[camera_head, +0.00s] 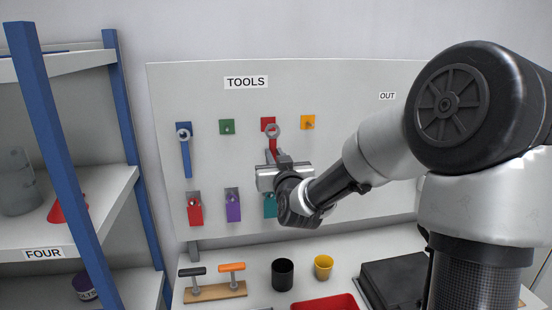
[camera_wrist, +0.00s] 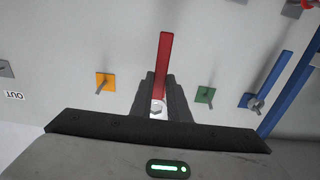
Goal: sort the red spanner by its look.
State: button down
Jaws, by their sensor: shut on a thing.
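The red spanner (camera_head: 274,143) is in front of the tool board (camera_head: 340,150), with its pale ring end up by the red square (camera_head: 267,121). I cannot tell whether the ring is around a peg there or in front of it. My gripper (camera_head: 279,158) is shut on the spanner just below the ring. In the wrist view, which shows the board upside down, the spanner's red handle (camera_wrist: 165,55) sticks up beyond my gripper's fingers (camera_wrist: 160,82). Its metal ring shows between them, and the red square is hidden there.
A blue spanner (camera_head: 186,158) hangs on the blue square. The green (camera_head: 227,127) and orange (camera_head: 308,122) squares have bare pegs. Red, purple and teal holders sit below. Bench: handled rack (camera_head: 215,292), black cup (camera_head: 283,274), yellow cup (camera_head: 323,267), red tray (camera_head: 325,303). Blue-posted shelf at left.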

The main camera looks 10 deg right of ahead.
aim_at(273, 153)
jog(key=shift+w+p, duration=0.4)
jog(key=shift+w, duration=1.2)
jog(key=shift+w+f+b, duration=0.5)
jog(key=shift+w+b, duration=0.2)
jog(key=shift+b, duration=0.35)
jog(key=c, duration=1.6)
grip_release()
